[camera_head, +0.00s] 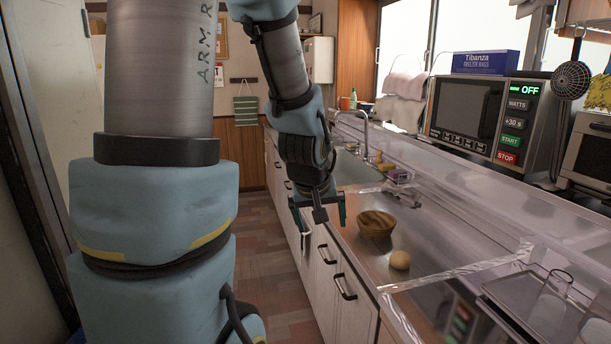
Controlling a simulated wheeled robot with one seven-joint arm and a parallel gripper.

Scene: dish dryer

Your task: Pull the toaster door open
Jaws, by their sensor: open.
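What looks like the toaster (588,158) stands at the right edge of the view, partly cut off by the frame. Its front has a dark window panel, and the door looks closed. My gripper (320,214) is in the middle of the view, pointing down over the front edge of the counter. Its two fingers are apart with nothing between them. It is well to the left of the toaster and does not touch it.
A microwave (470,115) with a blue box (486,62) on top stands left of the toaster. A wooden bowl (376,224) and a round, pale item (400,260) sit on the counter near my gripper.

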